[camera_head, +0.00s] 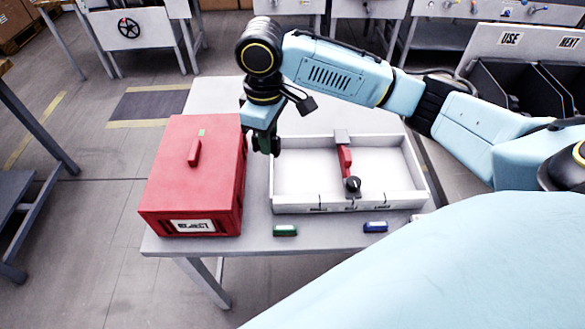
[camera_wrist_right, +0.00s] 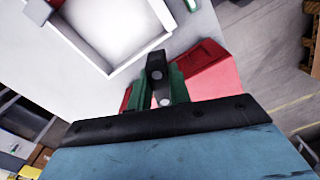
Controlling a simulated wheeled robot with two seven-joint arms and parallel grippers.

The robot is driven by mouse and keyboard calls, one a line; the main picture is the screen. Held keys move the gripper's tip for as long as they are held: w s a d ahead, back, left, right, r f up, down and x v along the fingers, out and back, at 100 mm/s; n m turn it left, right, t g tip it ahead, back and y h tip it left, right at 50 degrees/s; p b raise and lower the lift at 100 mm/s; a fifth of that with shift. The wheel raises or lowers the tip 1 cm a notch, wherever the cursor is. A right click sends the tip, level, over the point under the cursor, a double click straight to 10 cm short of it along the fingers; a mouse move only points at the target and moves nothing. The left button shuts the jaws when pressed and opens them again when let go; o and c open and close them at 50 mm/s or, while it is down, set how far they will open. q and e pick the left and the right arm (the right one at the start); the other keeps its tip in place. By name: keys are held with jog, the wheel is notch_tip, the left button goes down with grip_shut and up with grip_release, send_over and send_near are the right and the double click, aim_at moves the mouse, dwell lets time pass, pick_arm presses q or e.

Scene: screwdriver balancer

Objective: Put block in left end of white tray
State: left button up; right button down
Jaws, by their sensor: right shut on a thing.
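The white tray (camera_head: 300,208) lies on the table and also shows in the wrist view (camera_wrist_right: 135,58). My right gripper (camera_head: 268,146) is above the gap between the tray's left wall and the red box. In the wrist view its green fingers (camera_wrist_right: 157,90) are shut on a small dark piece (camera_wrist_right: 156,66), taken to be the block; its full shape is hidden. The left end of the tray looks empty. My left gripper is not in view.
A red box (camera_head: 165,190) stands close left of the tray. Dark bins (camera_head: 505,85) stand at the far right.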

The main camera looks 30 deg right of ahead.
jog(key=d+f+n, duration=0.2)
jog(key=f+n, duration=0.4)
jog(key=n, duration=0.1)
jog(key=w+d+f+n+b, duration=0.1)
jog(key=d+f+n, duration=0.1)
jog(key=f+n, duration=0.3)
jog(key=w+d+f+n, duration=0.1)
jog(key=d+f+n, duration=0.1)
jog(key=f+n, duration=0.4)
jog(key=shift+f+n+b, duration=0.15)
jog(key=shift+n, duration=0.9)
jog(key=shift+f+n+b, duration=0.15)
jog(key=shift+n, duration=0.9)
jog(key=c, duration=1.7)
grip_release()
jog(key=shift+f, duration=0.15)
jog(key=o, duration=0.4)
notch_tip(320, 180, up, 12)
jog(key=p, duration=0.1)
jog(key=shift+r+p, duration=0.2)
jog(key=shift+p, duration=0.1)
